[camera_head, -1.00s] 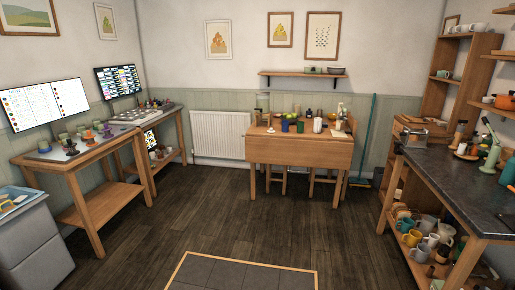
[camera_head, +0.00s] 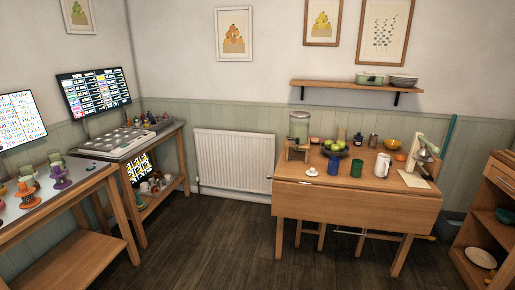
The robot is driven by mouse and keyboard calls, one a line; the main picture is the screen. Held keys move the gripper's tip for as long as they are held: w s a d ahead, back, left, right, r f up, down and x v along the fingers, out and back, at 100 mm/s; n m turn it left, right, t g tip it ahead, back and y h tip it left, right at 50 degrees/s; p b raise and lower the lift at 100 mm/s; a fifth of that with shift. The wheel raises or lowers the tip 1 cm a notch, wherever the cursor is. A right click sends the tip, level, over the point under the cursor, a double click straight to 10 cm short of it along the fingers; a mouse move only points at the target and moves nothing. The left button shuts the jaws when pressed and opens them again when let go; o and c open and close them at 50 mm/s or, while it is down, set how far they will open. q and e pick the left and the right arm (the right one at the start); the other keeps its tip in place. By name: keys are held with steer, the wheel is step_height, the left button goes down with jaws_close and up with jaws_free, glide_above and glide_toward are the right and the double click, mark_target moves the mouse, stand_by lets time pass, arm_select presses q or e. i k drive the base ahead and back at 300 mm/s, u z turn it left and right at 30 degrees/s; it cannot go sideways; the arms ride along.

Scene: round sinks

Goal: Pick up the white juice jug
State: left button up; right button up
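A white jug (camera_head: 382,165) stands upright on the wooden table (camera_head: 350,199) at the right of the head view. It is to the right of a blue-green cup (camera_head: 357,168) and a blue cup (camera_head: 333,166), with small gaps between them. A green and white juicer-like press (camera_head: 424,153) stands to its right on the table. Neither of my grippers is in view.
A glass dispenser (camera_head: 299,127) on a wooden stand and a bowl of green fruit (camera_head: 334,147) are on the table. A shelf unit (camera_head: 490,210) stands at the right. Work benches line the left. The dark floor (camera_head: 215,245) in front is clear.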

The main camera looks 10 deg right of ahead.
mark_target(383, 160)
steer(key=z, duration=0.4)
steer(key=i, duration=2.35)
steer(key=z, duration=0.6)
